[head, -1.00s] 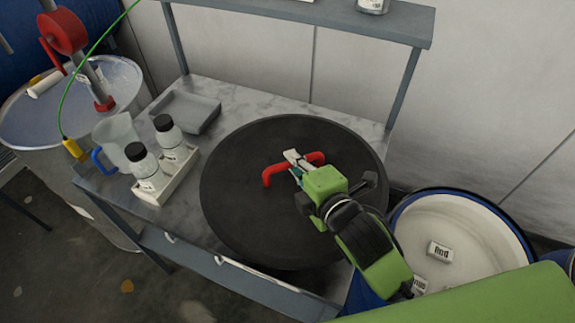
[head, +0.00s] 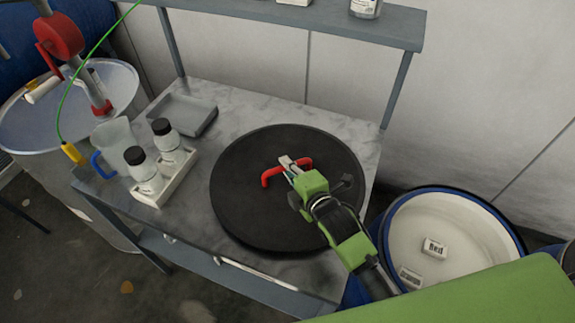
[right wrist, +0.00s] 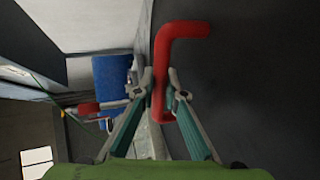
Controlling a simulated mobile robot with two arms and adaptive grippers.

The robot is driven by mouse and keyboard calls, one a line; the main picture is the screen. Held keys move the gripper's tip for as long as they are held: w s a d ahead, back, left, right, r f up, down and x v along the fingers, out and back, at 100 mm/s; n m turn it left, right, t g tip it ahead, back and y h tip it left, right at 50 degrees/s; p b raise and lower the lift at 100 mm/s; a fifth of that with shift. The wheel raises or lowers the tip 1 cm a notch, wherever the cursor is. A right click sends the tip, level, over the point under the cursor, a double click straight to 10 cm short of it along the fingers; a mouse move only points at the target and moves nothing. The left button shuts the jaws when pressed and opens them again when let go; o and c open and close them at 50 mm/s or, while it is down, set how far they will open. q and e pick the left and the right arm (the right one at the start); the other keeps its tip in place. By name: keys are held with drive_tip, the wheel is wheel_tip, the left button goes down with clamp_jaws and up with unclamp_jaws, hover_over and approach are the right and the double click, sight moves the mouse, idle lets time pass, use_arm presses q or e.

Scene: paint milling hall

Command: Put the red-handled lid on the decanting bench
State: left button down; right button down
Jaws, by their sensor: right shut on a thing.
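The lid (head: 250,215) is a large round black disc with a red bar handle (head: 270,178). In the head view it is over the right part of the grey decanting bench (head: 235,102); I cannot tell whether it touches the top. My right gripper (head: 289,167) is shut on the red handle, which also shows between its fingers in the right wrist view (right wrist: 160,90). The lid's dark face fills the right of that view. My left gripper is not in view.
A white tray with two black-capped bottles (head: 147,172), a clear jug (head: 117,137) and a grey tray (head: 183,113) stand on the bench's left part. A shelf (head: 330,14) spans its back. A blue-rimmed drum (head: 470,228) stands at right, a metal drum (head: 60,115) at left.

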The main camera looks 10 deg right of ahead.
drive_tip(key=c, duration=2.1)
unclamp_jaws()
drive_tip(key=shift+s, duration=0.1)
drive_tip(key=b+v, duration=0.1)
drive_tip(key=v, duration=1.1)
drive_tip(key=shift+b, duration=0.3)
